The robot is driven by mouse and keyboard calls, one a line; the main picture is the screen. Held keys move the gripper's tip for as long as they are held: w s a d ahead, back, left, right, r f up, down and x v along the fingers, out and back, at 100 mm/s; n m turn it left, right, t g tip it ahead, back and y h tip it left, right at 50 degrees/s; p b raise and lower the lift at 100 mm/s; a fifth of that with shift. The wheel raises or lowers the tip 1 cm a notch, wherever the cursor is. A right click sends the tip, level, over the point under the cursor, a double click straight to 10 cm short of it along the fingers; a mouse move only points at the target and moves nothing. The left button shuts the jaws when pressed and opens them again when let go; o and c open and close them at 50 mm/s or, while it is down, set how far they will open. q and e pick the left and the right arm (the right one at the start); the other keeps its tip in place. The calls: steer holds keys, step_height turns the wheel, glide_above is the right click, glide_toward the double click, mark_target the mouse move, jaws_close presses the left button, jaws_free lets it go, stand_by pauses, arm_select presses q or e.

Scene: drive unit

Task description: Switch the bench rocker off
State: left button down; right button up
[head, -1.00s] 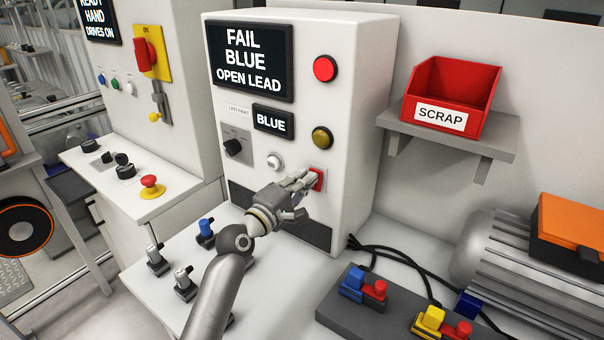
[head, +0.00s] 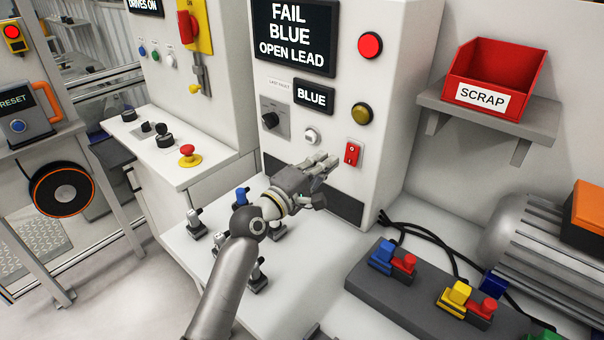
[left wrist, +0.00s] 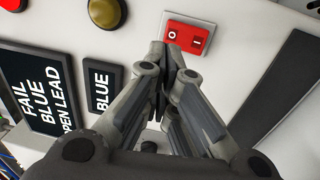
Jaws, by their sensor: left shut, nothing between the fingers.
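The red bench rocker (head: 352,153) sits on a small plate on the front of the white test cabinet, below an amber button. In the left wrist view the rocker (left wrist: 187,36) shows a circle mark at one end and a line mark at the other, just beyond my fingertips. My left gripper (head: 328,165) is shut and empty, left of and a little below the rocker in the head view, apart from it. The gripper's fingertips also show in the left wrist view (left wrist: 172,62). I cannot tell which way the rocker is tipped. My right gripper is not in view.
The cabinet screen (head: 294,35) reads FAIL BLUE OPEN LEAD. A red lamp (head: 370,45) and an amber button (head: 361,113) are above the rocker. A red SCRAP bin (head: 490,75) stands on a shelf at right. Coloured connectors fill a grey block (head: 400,290) in front.

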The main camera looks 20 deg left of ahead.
arm_select(q)
steer(key=s+a+r+b, duration=0.1)
steer(key=s+a, duration=0.1)
steer(key=s, duration=0.4)
steer(key=shift+s+a+r, duration=0.15)
steer(key=shift+s+a, duration=0.05)
steer(key=shift+a, duration=0.15)
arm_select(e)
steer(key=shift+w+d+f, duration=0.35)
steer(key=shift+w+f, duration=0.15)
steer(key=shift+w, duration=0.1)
